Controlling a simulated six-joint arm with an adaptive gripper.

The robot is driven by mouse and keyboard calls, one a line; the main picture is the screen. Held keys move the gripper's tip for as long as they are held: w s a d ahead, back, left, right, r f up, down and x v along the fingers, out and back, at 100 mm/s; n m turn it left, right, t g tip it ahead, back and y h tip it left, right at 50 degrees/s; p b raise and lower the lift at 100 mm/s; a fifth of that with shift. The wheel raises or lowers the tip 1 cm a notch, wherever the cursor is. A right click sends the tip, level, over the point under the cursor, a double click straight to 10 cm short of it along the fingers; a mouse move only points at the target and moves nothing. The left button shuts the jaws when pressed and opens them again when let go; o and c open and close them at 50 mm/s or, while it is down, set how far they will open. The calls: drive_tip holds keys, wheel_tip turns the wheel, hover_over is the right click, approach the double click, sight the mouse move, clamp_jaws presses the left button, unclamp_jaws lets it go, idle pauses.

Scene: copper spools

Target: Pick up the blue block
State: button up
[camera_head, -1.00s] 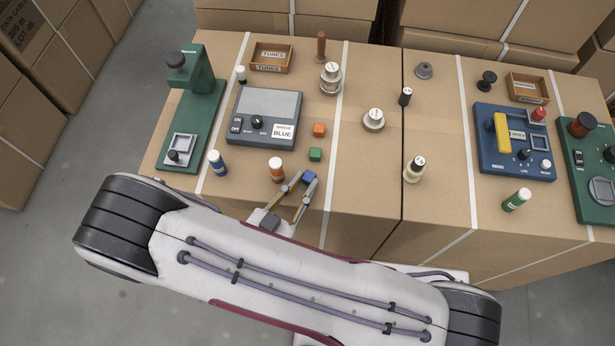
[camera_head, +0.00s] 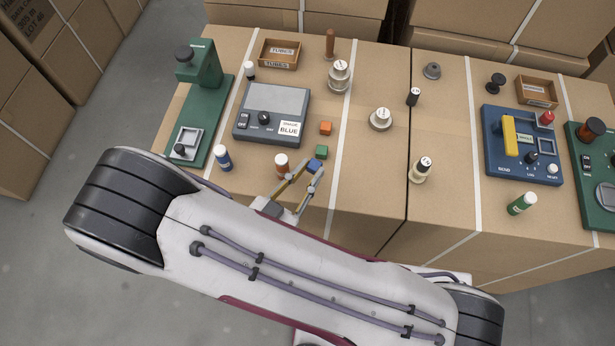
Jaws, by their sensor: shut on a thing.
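The blue block (camera_head: 315,165) is a small cube near the front edge of the cardboard-box worktop. My gripper (camera_head: 307,168) reaches in from the front with its two fingers on either side of the block, and it is shut on it. Part of the block is hidden by the fingers. I cannot tell whether the block touches the worktop. A green block (camera_head: 321,152) lies just behind it, and an orange block (camera_head: 325,128) lies farther back.
An orange bottle with a white cap (camera_head: 281,164) stands close to the left of my gripper. A grey device (camera_head: 271,112) marked BLUE is behind it. A cream spool (camera_head: 420,170) stands to the right. The worktop between block and spool is clear.

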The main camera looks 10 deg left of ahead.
drive_tip(key=shift+r, duration=2.75)
